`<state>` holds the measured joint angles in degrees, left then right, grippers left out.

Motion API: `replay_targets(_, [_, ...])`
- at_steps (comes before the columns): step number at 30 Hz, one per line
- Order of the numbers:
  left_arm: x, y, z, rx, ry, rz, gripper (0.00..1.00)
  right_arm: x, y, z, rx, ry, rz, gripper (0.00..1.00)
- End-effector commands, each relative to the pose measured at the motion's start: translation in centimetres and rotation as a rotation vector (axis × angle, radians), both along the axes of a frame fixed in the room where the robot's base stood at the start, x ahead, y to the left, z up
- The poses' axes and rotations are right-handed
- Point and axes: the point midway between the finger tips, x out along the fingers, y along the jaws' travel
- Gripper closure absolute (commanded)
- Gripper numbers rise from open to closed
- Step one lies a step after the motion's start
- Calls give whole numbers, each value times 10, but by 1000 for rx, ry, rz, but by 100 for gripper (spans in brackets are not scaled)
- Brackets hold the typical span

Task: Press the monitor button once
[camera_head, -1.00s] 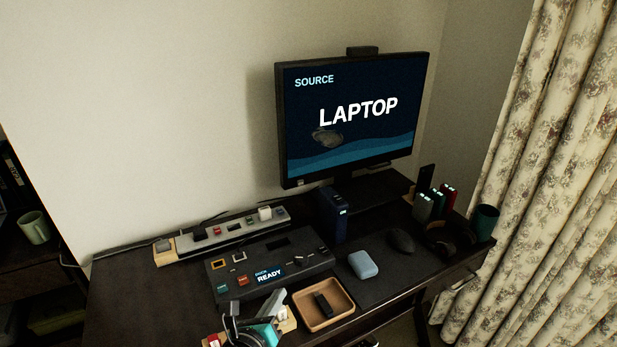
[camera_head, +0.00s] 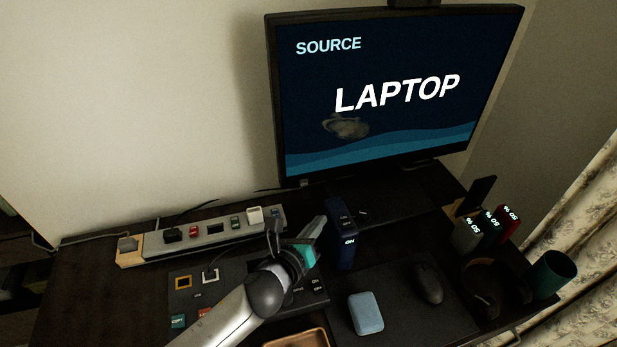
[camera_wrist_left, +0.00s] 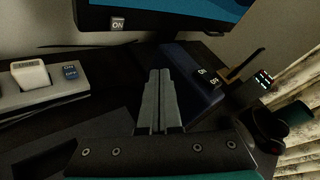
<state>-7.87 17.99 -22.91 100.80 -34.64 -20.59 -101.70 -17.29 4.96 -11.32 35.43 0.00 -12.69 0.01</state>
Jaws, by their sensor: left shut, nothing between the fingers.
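The monitor (camera_head: 400,95) stands at the back of the desk and reads "SOURCE LAPTOP". Its lower left bezel carries a small button marked ON, clear in the left wrist view as the monitor button (camera_wrist_left: 117,24); in the head view that corner is small and dim. My left gripper (camera_head: 318,222) is shut and empty, below the monitor's lower left corner and just left of the dark blue box. In the left wrist view its fingers (camera_wrist_left: 158,75) are together, pointing toward the monitor base, with the button up and left of them. My right gripper is not in view.
The dark blue box (camera_head: 341,235) with ON/OFF labels stands close right of my left gripper. A grey power strip (camera_head: 205,236) lies at the left back. A dark panel (camera_head: 190,295) is under my arm. A blue case (camera_head: 365,313), mouse (camera_head: 428,283) and dark green cup (camera_head: 553,274) are to the right.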

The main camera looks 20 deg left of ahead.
Motion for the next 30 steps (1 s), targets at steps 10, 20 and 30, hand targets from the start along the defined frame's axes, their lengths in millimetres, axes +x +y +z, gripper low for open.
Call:
replay_targets(10, [10, 6, 0, 1, -1, -1, 100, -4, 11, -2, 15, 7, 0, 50])
replay_targets(20, [48, 32, 0, 3, -3, 0, 100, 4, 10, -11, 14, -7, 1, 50])
replay_targets(30, [72, 48, 0, 0, -1, 0, 100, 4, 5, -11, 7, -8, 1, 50])
